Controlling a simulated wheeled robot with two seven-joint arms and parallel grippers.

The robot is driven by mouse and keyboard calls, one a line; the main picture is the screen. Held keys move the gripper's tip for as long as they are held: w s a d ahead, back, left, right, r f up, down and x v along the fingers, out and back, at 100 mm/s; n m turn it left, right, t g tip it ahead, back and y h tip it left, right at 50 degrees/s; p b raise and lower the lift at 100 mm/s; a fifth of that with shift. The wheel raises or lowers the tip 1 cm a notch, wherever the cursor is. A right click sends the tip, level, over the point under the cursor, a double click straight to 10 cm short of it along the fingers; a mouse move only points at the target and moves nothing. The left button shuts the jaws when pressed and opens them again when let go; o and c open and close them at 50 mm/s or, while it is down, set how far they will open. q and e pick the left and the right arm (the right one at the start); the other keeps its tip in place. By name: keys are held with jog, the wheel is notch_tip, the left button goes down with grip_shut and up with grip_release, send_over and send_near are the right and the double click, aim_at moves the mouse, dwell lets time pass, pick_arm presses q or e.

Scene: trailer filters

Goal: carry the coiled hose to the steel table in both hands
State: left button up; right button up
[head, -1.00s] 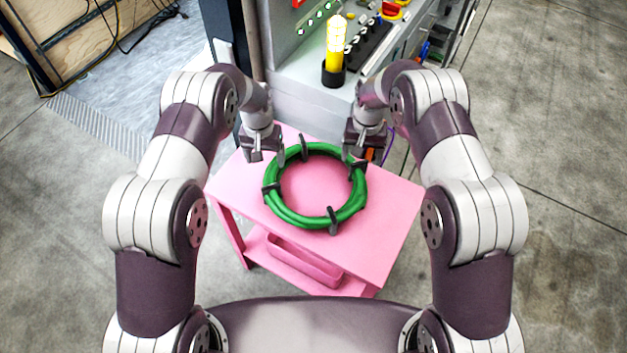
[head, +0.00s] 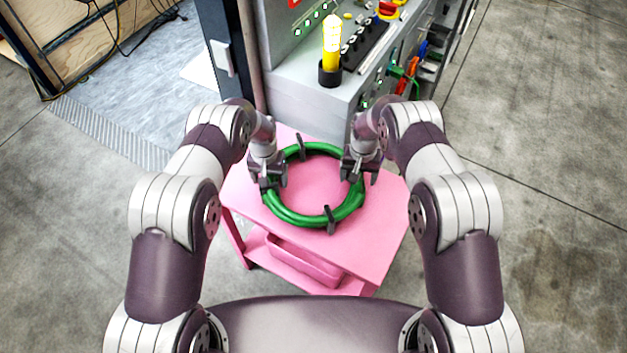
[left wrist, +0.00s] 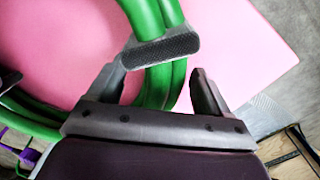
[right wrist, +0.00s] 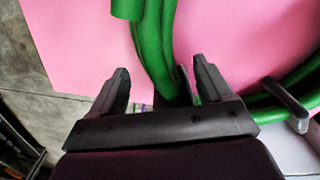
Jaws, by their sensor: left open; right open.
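The coiled green hose (head: 290,216), bound with several black straps, lies flat on a pink cart (head: 372,228). My left gripper (head: 270,181) is open at the coil's left side. In the left wrist view, its fingers (left wrist: 165,85) stand apart on either side of the green strands (left wrist: 158,88), close to a black strap (left wrist: 162,47). My right gripper (head: 358,178) is open at the coil's right side. In the right wrist view, its fingers (right wrist: 160,85) stand either side of the hose (right wrist: 152,48). I cannot tell whether any finger touches it. I cannot make out a steel table.
A grey cabinet (head: 290,88) with a yellow lamp (head: 332,45) and tools stands just behind the cart. The cart's lower shelf holds a pink bin (head: 305,262). Grey floor (head: 540,240) is clear to the right.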

pick_arm(q)
jog(key=shift+f, duration=1.05)
pick_arm(e)
jog(key=shift+f, duration=1.05)
pick_arm(q)
grip_shut()
pick_arm(e)
grip_shut()
